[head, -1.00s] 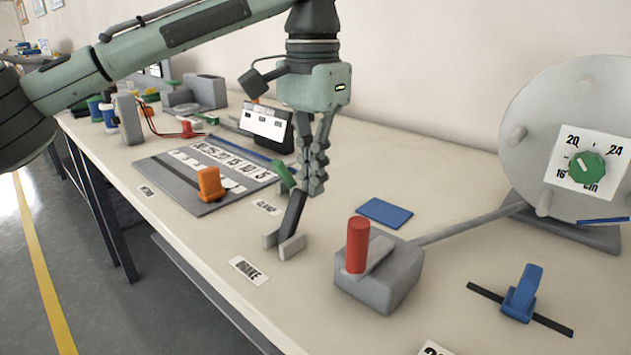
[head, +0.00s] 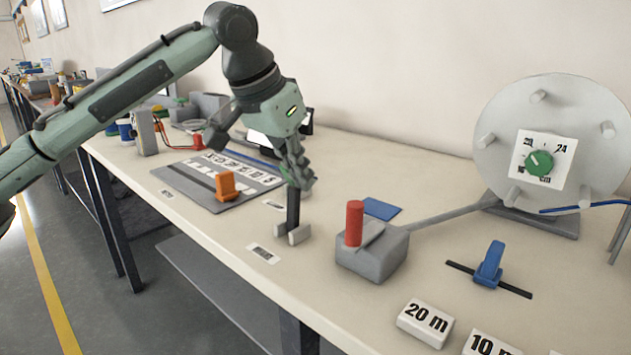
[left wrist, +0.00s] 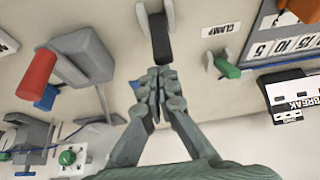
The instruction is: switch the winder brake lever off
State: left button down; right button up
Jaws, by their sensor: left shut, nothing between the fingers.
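The brake lever (head: 293,210) is a dark bar between two light grey brackets on the table, beside the BRAKE label (head: 264,253). It looks about upright in the head view. In the left wrist view the dark lever (left wrist: 160,38) is just beyond my fingertips. My left gripper (head: 299,184) is shut and empty, with its fingers pointing down at the lever's upper end. The fingertips (left wrist: 158,74) look close to or touching the lever; I cannot tell which. The fingers partly hide the lever's top. My right gripper is not in view.
A grey block with a red handle (head: 354,223) stands right of the lever. The green clamp lever (left wrist: 228,68) is close by on the other side. A board with an orange slider (head: 226,185) lies further left. A blue lever (head: 489,265) and large disc (head: 510,120) are right.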

aim_at(293, 191)
pick_arm(q)
jog(key=shift+s+a+f+t+h, duration=0.1)
jog(key=shift+s+a+t+h, duration=0.5)
jog(key=shift+a, duration=0.25)
jog(key=shift+s+a, duration=0.35)
jog(key=shift+s, duration=0.05)
jog(key=shift+s+a+f+t+h, duration=0.2)
jog(key=shift+t+h, duration=0.1)
jog(key=shift+s+a+f+t+h+b, duration=0.15)
jog(key=shift+s+a+t+h+b, duration=0.25)
jog(key=shift+t+h+b, duration=0.15)
jog(key=shift+s+a+t+h+b, duration=0.25)
jog(key=shift+t+h+b, duration=0.1)
jog(key=shift+b, duration=0.1)
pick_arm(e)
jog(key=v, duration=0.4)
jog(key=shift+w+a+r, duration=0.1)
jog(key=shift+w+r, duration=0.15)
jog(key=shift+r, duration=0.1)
